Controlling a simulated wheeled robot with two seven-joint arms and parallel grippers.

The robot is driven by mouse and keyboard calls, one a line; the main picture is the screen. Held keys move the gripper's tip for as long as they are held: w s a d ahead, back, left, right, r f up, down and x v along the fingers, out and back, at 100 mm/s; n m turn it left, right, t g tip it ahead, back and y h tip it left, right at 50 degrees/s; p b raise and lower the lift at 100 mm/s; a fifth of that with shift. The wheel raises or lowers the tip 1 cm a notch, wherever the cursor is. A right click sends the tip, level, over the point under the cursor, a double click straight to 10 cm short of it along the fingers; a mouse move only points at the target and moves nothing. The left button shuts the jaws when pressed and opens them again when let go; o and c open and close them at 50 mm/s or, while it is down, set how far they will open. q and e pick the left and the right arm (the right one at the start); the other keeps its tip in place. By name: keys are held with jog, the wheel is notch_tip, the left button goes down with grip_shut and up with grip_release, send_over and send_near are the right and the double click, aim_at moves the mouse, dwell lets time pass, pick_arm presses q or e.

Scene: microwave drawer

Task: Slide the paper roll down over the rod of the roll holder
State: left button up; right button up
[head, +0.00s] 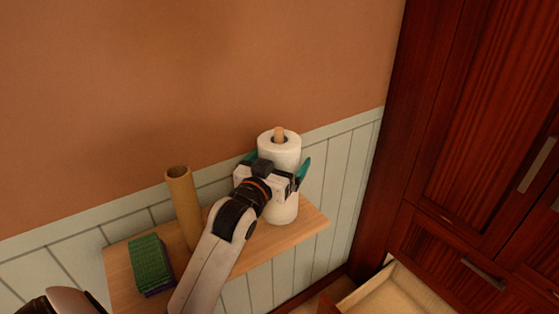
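The white paper roll (279,148) stands upright around the wooden rod (280,133) of the roll holder, whose tip shows in the roll's top hole. The roll's lower end (284,212) is at the shelf; the holder's base is hidden. My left gripper (278,163) is at the roll's upper half, with one teal finger on each side. The fingers look spread wider than the roll, with a small gap at the right finger's tip. The gripper body and wrist cover the roll's middle. My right gripper is not in view.
The wooden shelf (313,222) carries a brown cardboard tube (182,205), upright left of my forearm, and a green sponge-like stack (150,262) at the left. An open drawer (395,292) and red-brown cabinets (465,130) are at the right. The wall is close behind the shelf.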

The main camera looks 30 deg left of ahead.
pick_arm(q)
jog(key=shift+s+f, duration=0.1)
jog(key=s+d+p, duration=0.1)
jog(key=s+p, duration=0.3)
jog(key=s, duration=0.7)
jog(key=shift+s+d+p, duration=0.3)
jog(key=shift+s+d, duration=0.05)
jog(key=shift+d, duration=0.05)
